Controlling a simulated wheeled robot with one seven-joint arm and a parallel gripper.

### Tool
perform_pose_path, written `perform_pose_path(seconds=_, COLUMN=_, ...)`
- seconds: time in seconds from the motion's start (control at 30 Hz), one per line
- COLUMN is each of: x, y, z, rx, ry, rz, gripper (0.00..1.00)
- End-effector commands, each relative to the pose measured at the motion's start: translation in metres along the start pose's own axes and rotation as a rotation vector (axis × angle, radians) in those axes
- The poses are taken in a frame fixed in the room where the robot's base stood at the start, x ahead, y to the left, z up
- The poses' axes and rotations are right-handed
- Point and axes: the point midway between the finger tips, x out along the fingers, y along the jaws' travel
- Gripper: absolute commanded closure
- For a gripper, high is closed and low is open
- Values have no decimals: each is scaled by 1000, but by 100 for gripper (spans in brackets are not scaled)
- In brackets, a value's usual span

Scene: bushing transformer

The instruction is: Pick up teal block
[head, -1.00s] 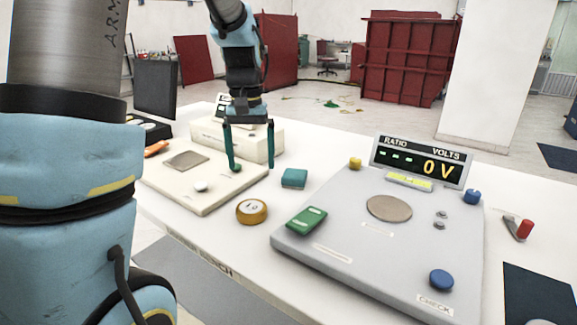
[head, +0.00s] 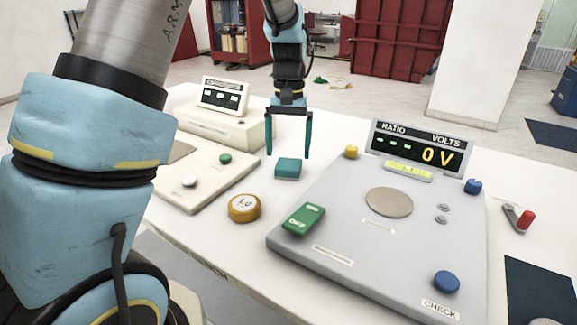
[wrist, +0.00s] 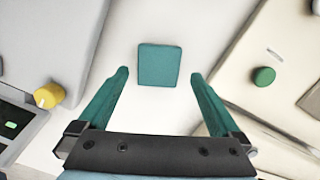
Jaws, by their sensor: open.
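The teal block (head: 288,168) sits on the white table between the cream instrument and the grey panel. In the wrist view the teal block (wrist: 159,65) lies beyond the fingertips, roughly midway between them. My gripper (head: 289,155) is open, with its two teal fingers pointing down above and around the block's sides in the head view. The gripper also shows in the wrist view (wrist: 160,75), its fingers spread and empty. Whether the fingertips are level with the block is hard to tell.
The grey panel (head: 335,238) with a ratio/volts display (head: 420,147) stands right of the block. The cream instrument (head: 215,180) with knobs is at left. Bare table surrounds the block.

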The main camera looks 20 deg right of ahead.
Motion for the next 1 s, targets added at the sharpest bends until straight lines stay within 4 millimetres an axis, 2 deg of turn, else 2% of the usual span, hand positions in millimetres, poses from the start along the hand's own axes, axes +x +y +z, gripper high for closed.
perform_pose_path(seconds=0.2, x=29, y=2, z=0, rx=0, ry=-3, rz=0, gripper=0)
perform_pose_path(seconds=0.5, x=35, y=2, z=-1, rx=0, ry=1, rz=1, gripper=0)
perform_pose_path(seconds=1.0, x=35, y=2, z=-1, rx=0, ry=1, rz=1, gripper=55)
